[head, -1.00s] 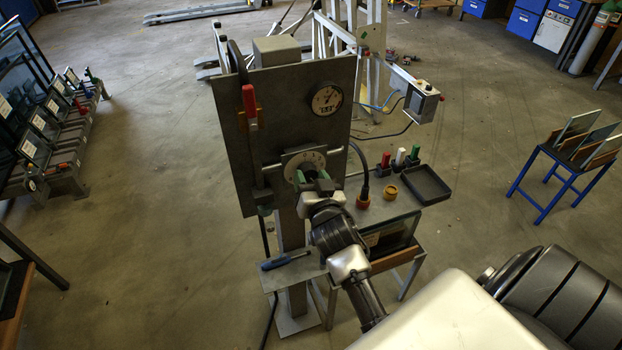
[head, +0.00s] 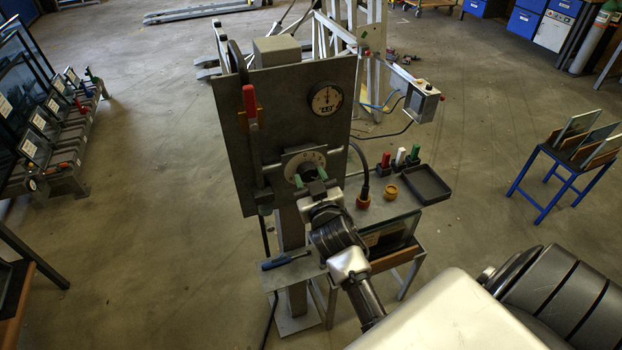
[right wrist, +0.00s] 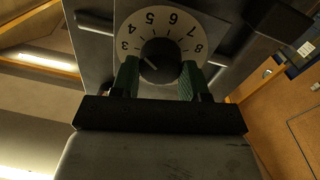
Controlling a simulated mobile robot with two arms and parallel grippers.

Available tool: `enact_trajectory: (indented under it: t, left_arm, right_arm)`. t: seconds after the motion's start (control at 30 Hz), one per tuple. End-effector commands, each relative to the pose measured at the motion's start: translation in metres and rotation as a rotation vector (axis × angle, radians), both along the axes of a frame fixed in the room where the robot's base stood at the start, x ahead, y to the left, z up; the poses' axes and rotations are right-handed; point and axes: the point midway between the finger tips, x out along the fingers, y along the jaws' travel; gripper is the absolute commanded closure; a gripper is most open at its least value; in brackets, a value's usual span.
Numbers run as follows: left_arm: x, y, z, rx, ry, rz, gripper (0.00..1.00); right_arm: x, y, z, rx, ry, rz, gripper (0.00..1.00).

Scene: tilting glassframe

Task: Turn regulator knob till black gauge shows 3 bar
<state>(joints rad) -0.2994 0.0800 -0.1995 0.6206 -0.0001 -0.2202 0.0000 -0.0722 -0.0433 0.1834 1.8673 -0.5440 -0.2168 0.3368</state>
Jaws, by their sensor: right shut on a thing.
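The black gauge (head: 325,98) is at the upper right of the grey upright panel (head: 290,115). Its needle stands about straight up; its digits are too small to read surely. Below it is the regulator's pale numbered dial (head: 318,156), showing 3 to 8 in the right wrist view (right wrist: 160,22). The dark round regulator knob (right wrist: 158,60) sits at its centre, with a short white mark pointing toward the left side, near the 3. My right gripper (right wrist: 159,80) is shut on the knob, one green-padded finger at each side. My left gripper is out of view.
A red-handled lever (head: 250,105) is on the panel's left. A small shelf (head: 290,275) below carries a blue-handled tool (head: 285,260). To the right, a bench holds coloured-handled items (head: 400,157) and a black tray (head: 427,184). A blue rack (head: 550,170) stands farther right.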

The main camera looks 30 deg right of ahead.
Motion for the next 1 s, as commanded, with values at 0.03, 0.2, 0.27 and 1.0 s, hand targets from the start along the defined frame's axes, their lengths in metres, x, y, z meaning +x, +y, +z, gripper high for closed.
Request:
enact_trajectory:
  t: [0.03,0.2,0.27,1.0]
  left_arm:
    - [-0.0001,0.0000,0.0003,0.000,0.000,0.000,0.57]
    - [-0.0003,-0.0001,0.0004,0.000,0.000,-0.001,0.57]
    - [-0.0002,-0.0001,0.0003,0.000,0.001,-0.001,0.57]
    - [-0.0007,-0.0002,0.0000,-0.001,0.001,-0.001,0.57]
  right_arm:
    - [0.0001,-0.0002,0.0003,-0.043,0.009,0.000,0.79]
    - [0.0002,-0.0001,0.0000,-0.199,0.047,0.001,0.79]
    - [0.0002,0.0000,-0.0001,-0.253,0.060,0.001,0.79]
    - [0.0005,0.0005,-0.0001,-0.600,0.141,0.001,0.79]
